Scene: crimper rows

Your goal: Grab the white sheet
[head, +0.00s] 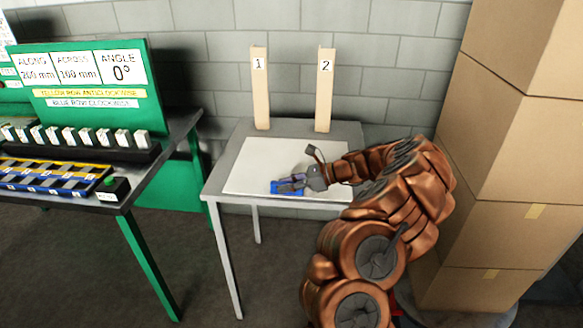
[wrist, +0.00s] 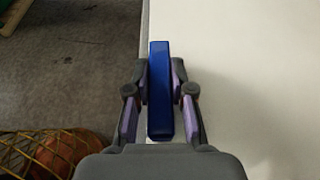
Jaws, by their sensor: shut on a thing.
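The white sheet (head: 250,180) lies on the grey table below the two numbered posts. It fills the right side of the wrist view (wrist: 250,80). A blue bar (head: 287,187) is at the sheet's near edge, and I cannot tell whether it is fixed to the sheet. My gripper (head: 292,183) is over that near edge. In the wrist view the blue bar (wrist: 159,90) stands lengthwise between the two fingers, which are shut on it. The bar hides part of the sheet's edge.
The grey table (head: 213,182) bears two posts, marked 1 (head: 260,95) and 2 (head: 325,95), at its back. Stacked cardboard boxes (head: 515,150) stand close on the right. A green-legged bench (head: 150,185) with a sign board (head: 100,85) stands on the left, with floor between.

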